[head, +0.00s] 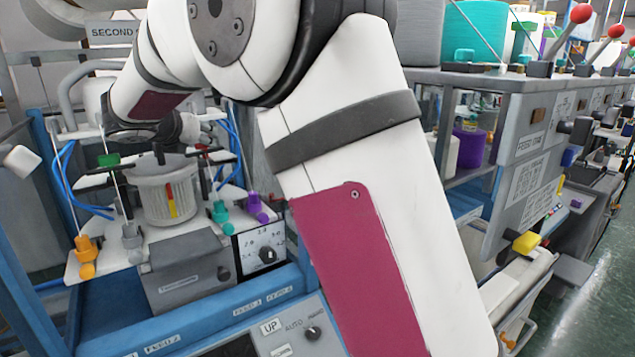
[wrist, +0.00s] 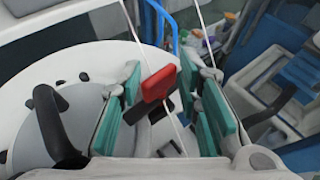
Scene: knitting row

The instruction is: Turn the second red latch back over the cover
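A red latch (wrist: 159,83) on a dark mount shows in the wrist view, between my gripper's teal finger pads. My gripper (wrist: 165,95) is open, with a pad on each side of the latch and visible gaps; I see no grip on it. A round grey cover (wrist: 88,118) with a black curved handle lies to the left, partly behind the left finger. Whether the latch's tip lies over the cover's edge is unclear. In the head view my gripper (head: 178,132) is above the pale ribbed drum (head: 168,192), largely hidden by my arm. Only one red latch is clear.
White yarn strands run past the fingers in the wrist view. Blue tubes (head: 228,150) and coloured yarn guides, including an orange one (head: 85,258), surround the drum. A grey box (head: 187,272) and a dial panel (head: 262,250) sit below. Shelving stands at right.

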